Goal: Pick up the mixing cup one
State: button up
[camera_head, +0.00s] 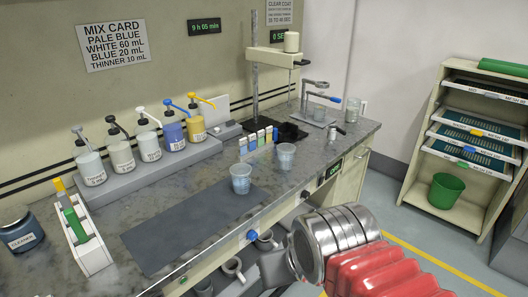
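Two translucent graduated cups stand upright on the stone counter (330,140). The nearer cup (241,179) is at the right end of a dark mat (185,230). The other cup (286,156) is farther back to the right, beside the mat. I cannot read a label telling which is mixing cup one. My arm, with red ribbed and silver parts, enters from the lower right. The end of my gripper (273,270) shows only partly, low in front of the counter edge and apart from both cups. I cannot make out its fingers.
Several pump bottles (149,140) stand on a grey block at the back. A mixer stand (255,75) is behind the cups. A blue jar (20,232) and a small rack (85,240) are at left. A shelf with a green bin (446,190) is at right.

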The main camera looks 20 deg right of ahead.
aim_at(286, 151)
jog(key=u, duration=0.2)
jog(key=i, duration=1.1)
jog(key=u, duration=0.1)
